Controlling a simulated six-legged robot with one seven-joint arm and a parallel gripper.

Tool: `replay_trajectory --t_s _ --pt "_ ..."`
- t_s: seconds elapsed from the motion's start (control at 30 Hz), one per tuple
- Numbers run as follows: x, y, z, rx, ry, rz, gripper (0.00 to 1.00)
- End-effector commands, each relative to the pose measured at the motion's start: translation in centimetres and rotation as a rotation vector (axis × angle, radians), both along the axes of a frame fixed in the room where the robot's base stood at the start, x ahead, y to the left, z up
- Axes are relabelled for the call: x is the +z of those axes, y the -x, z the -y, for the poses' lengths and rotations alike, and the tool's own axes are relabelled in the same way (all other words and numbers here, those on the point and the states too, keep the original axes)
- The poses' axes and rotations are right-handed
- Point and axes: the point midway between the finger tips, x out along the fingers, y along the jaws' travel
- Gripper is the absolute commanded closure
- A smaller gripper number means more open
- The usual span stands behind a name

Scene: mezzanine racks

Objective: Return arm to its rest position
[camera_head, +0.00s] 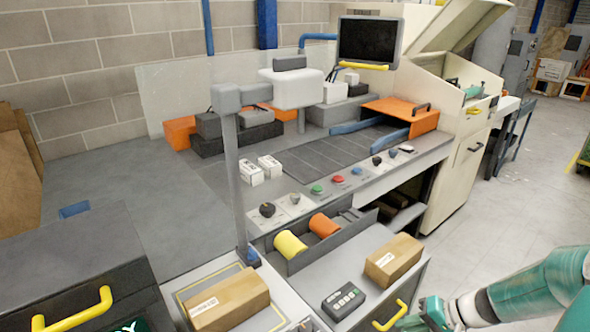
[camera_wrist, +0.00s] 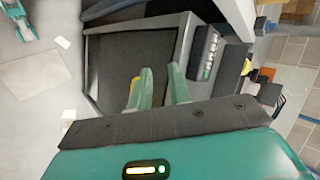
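My arm is teal and white and reaches in from the lower right of the head view. My gripper (camera_head: 432,316) is at the bottom edge there, in front of the workbench and close to its yellow drawer handle (camera_head: 390,316). Its fingers are partly cut off in that view. In the wrist view my gripper (camera_wrist: 160,72) shows two green fingers with a gap between them, and nothing is seen held. Behind the fingers is a dark panel with a grey frame (camera_wrist: 110,62).
Another box (camera_head: 228,300) lies further left. A cream machine (camera_head: 468,160) stands behind. Pale open floor (camera_head: 525,195) lies on the right.

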Motion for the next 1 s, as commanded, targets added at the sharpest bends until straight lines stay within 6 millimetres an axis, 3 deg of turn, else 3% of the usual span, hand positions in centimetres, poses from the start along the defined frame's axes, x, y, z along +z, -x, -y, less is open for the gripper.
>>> replay_trajectory --t_s 0.03,0.47,1.0 --pt "1.4 0.1 -0.9 0.036 0.051 -0.008 0.81" --pt "11.6 3.8 -6.9 0.194 0.449 -0.026 0.81" --pt "22.6 11.3 -12.0 0.168 0.807 0.221 0.81"
